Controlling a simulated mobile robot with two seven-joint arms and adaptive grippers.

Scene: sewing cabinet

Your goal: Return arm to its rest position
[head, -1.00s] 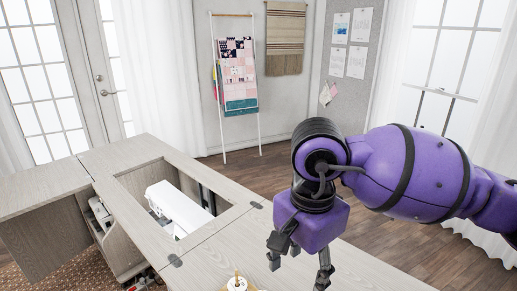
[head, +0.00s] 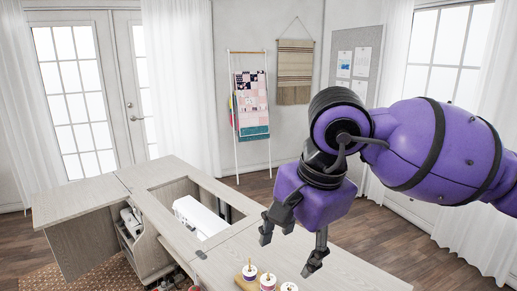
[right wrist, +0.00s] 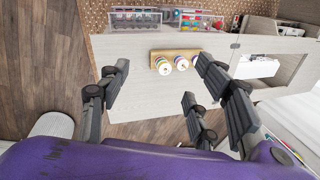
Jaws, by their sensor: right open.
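My right gripper (head: 290,248) hangs from my purple right arm, fingers down and spread apart. It is open and empty. In the head view it appears over the pale wood top of the sewing cabinet (head: 228,258). In the right wrist view, its fingers (right wrist: 162,72) frame part of the cabinet top (right wrist: 130,75), with nothing between them but the surface and objects farther off. The fingers look clear of the cabinet. My left arm and gripper are not in view.
Thread spools (head: 268,281) stand on a small wooden board near the cabinet's front. A white sewing machine (head: 198,216) sits in the cabinet opening. Clear boxes (right wrist: 135,18) line the top in the wrist view. A quilt rack (head: 252,105) stands behind; open floor lies between.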

